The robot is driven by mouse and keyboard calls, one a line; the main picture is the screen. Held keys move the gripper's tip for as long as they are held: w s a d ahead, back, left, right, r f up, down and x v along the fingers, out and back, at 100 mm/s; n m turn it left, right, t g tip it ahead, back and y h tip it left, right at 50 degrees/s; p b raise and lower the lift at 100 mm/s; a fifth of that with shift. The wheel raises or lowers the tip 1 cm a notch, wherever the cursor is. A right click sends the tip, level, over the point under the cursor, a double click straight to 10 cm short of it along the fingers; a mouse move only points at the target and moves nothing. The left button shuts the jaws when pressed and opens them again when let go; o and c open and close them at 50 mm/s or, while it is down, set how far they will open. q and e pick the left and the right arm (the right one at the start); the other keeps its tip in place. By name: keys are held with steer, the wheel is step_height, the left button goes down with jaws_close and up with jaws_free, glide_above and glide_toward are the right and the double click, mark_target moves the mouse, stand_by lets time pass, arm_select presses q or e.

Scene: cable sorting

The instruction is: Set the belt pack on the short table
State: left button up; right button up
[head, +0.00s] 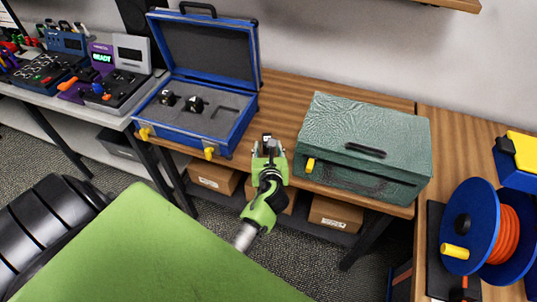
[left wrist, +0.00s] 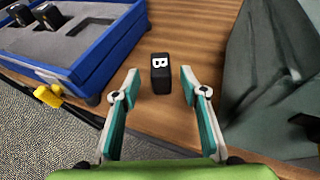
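The belt pack (left wrist: 160,76) is a small black block with a white B label. In the left wrist view it stands on the short wooden table (left wrist: 205,38), between the blue case and the green box. My left gripper (left wrist: 159,82) is open around it, with a visible gap on each side. In the head view my left gripper (head: 268,147) is at the table's front edge, and the pack is small and hard to make out between its fingertips. My right gripper is not in view.
An open blue case (head: 236,133) holds two black packs (head: 195,104) in grey foam with an empty cutout. A closed green box (head: 365,135) stands right of my gripper. Further right is a blue cable reel (head: 467,222). Bare wood shows behind the gripper.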

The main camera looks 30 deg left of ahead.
arm_select(q)
steer(key=v, duration=0.5)
steer(key=shift+s+d+r, duration=0.1)
steer(key=shift+s+d, duration=0.1)
steer(key=shift+s, duration=0.05)
